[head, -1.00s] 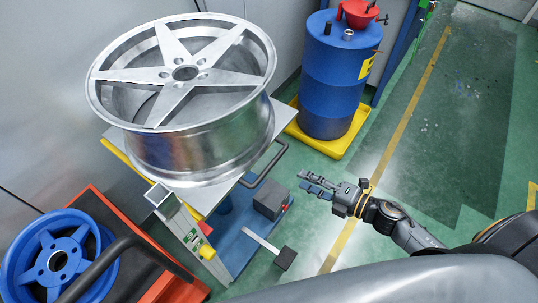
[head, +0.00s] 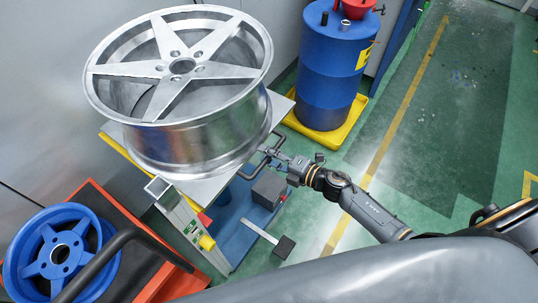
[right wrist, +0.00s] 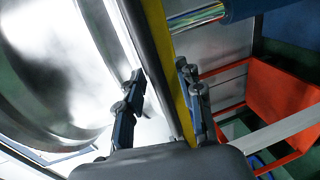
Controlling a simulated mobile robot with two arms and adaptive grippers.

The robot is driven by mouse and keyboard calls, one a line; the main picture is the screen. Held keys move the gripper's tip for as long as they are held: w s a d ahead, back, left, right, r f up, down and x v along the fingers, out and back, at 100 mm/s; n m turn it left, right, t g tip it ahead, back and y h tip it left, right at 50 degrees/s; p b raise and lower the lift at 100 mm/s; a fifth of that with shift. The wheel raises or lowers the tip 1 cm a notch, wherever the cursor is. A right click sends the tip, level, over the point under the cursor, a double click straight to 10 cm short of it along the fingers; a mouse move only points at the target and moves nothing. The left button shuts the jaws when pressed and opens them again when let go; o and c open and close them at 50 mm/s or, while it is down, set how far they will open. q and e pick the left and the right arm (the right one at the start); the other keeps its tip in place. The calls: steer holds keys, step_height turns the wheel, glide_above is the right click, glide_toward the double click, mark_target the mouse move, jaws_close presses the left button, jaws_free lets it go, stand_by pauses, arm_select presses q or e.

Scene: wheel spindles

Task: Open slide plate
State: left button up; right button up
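The slide plate (head: 283,107) is a flat light-grey plate under a large silver wheel (head: 185,68). A dark bar handle (head: 249,178) sticks out from its right side. My right gripper (head: 271,154) is at this handle, its fingertips close to the plate edge. In the right wrist view its two fingers (right wrist: 160,92) stand apart, with a dark bar (right wrist: 157,45) and a yellow strip running between them in the picture. Whether the fingers touch the bar cannot be told. The silver wheel (right wrist: 60,75) fills the left of that view. My left gripper is not in view.
A blue drum (head: 330,75) stands on a yellow tray (head: 335,138) behind my right gripper. A blue wheel (head: 60,255) rests on an orange-red stand (head: 125,250) at lower left. A dark box (head: 269,188) sits below the handle. The green floor on the right is clear.

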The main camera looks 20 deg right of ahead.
steer(key=shift+c, duration=0.4)
jaws_close()
steer(key=f+v, duration=0.2)
steer(key=v, duration=1.1)
steer(key=s+f+v, duration=0.1)
steer(key=f+v, duration=0.2)
steer(key=v, duration=1)
steer(key=shift+d+f, duration=0.2)
steer(key=shift+d, duration=0.2)
